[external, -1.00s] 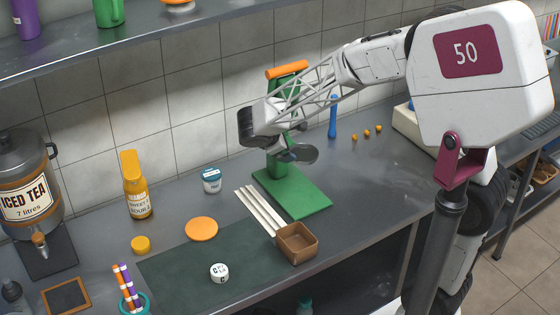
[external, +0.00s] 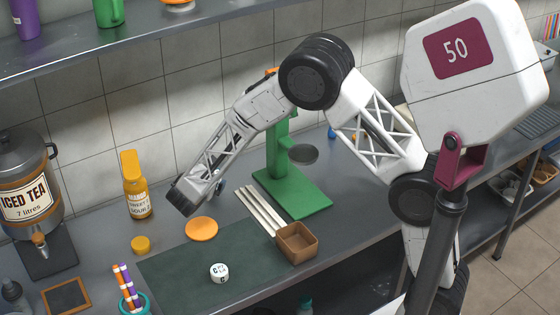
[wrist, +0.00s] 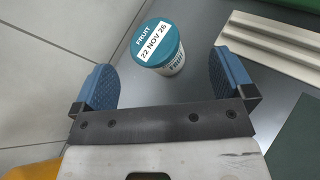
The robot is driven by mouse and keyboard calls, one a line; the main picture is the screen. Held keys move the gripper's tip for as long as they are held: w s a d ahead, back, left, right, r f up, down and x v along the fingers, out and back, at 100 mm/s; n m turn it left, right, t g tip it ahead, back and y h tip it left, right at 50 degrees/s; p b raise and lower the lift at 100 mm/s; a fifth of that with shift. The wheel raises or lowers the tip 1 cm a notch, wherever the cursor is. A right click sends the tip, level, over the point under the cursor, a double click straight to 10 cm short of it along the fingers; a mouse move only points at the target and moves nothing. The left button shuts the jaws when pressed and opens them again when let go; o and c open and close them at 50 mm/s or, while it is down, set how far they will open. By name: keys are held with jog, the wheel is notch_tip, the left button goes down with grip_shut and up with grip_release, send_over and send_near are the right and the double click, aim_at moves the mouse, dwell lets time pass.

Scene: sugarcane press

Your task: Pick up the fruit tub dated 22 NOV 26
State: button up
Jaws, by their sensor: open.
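The fruit tub (wrist: 160,46) is a small white tub with a blue-green lid. Its lid label reads "FRUIT 22 NOV 26" in the wrist view. My gripper (wrist: 168,80) is open, with one blue pad on each side. The tub stands upright on the counter ahead of the pads and between their lines, with nothing gripped. In the external view my gripper (external: 190,203) is low over the counter by the wall, and my arm hides the tub there.
White strips (external: 260,210) and a green press (external: 295,190) stand to the right. A yellow-capped bottle (external: 137,187) stands left of my gripper. An orange disc (external: 202,229) lies in front. A brown box (external: 297,243) and a white round item (external: 219,272) are nearer the front edge.

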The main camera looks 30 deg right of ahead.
jog(key=shift+w+a+f, duration=0.15)
jog(key=shift+a+f, duration=0.25)
jog(key=shift+a, duration=0.05)
jog(key=shift+x, duration=1.3)
jog(key=shift+x, duration=2.6)
jog(key=shift+w+a, duration=0.1)
jog(key=shift+w, duration=0.05)
